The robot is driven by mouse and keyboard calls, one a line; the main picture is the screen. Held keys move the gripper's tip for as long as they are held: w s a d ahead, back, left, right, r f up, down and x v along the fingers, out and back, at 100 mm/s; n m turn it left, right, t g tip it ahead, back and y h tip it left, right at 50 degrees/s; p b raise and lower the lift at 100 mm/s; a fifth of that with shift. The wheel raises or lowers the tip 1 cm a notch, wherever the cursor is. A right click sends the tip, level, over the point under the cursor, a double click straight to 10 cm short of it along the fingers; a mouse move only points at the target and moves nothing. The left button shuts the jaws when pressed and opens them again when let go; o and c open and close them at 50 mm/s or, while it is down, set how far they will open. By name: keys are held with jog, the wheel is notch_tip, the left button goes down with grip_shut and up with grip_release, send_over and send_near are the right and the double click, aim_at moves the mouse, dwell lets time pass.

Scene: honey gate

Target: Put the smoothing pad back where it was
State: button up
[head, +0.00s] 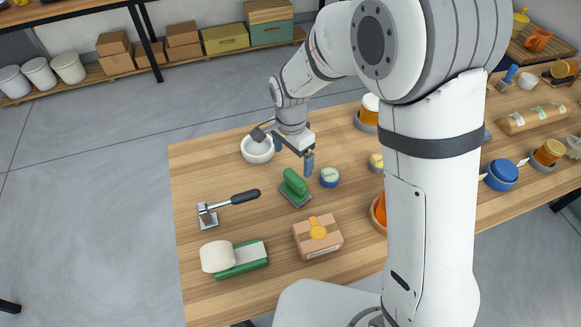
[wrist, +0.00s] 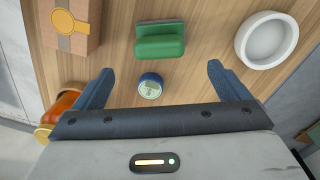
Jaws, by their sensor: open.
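The smoothing pad (head: 295,187), with a green handle block on a flat grey-green base, rests on the wooden table (head: 188,180). In the wrist view the pad (wrist: 160,40) lies beyond the fingertips, roughly centred between them. My gripper (head: 284,149) is open and empty above the table, behind the pad in the head view. Its two blue-grey fingers also show spread wide in the wrist view (wrist: 160,68). A small blue tin with a pale lid (head: 329,177) stands beside the pad; in the wrist view the tin (wrist: 150,86) appears between the fingers, not held.
A white bowl (head: 257,149) stands near the gripper. A sealed cardboard box (head: 318,243), a black-handled tool (head: 230,202) and a cream roll on a green base (head: 218,257) lie nearer the front. Jars stand right, partly behind my arm. The table's left back is clear.

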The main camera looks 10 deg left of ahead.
jog(key=s+d+r+n+t, duration=0.2)
jog(key=s+d+r+n, duration=0.1)
jog(key=d+r, duration=1.05)
jog(key=s+d+r+n+t, duration=0.1)
jog(key=s+d+r+n, duration=0.2)
jog(key=s+d, duration=0.8)
jog(key=shift+s+d+r+n+t, duration=0.15)
jog(key=shift+d+r+n+t, duration=0.35)
jog(key=shift+d, duration=0.65)
